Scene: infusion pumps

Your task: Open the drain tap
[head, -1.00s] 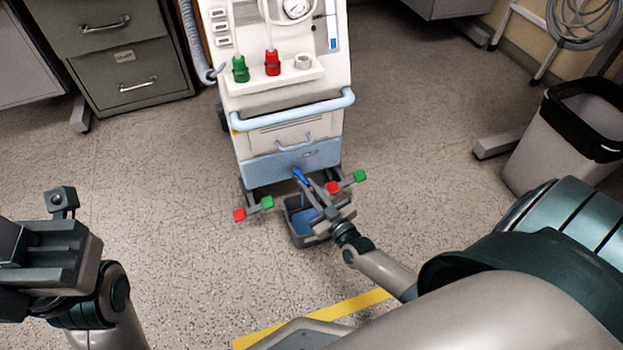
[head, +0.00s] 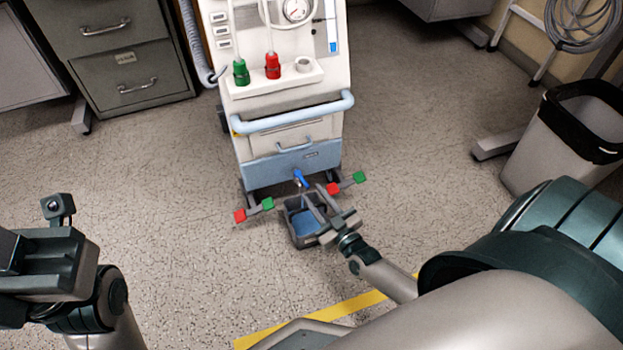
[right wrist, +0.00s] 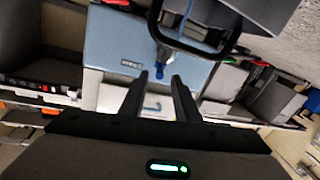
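The drain tap (head: 300,179), with a blue lever, sticks out low on the front of the white and blue machine (head: 290,165). In the right wrist view the blue lever (right wrist: 159,71) and its metal spout show just beyond my fingertips. My right gripper (head: 324,201) is low in front of the machine, just right of and below the tap, over the bucket's right side. Its two fingers (right wrist: 157,84) are apart with nothing between them. A grey bucket (head: 292,232) with blue inside stands below the tap. My left gripper (head: 35,262) is far left; its fingers cannot be made out.
Red and green tabs (head: 240,215) stick out at both sides of the machine's base. A dark curved bar (right wrist: 225,45) crosses near the tap in the right wrist view. A bin (head: 565,145) stands at the right, a grey cabinet (head: 125,70) at the back left.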

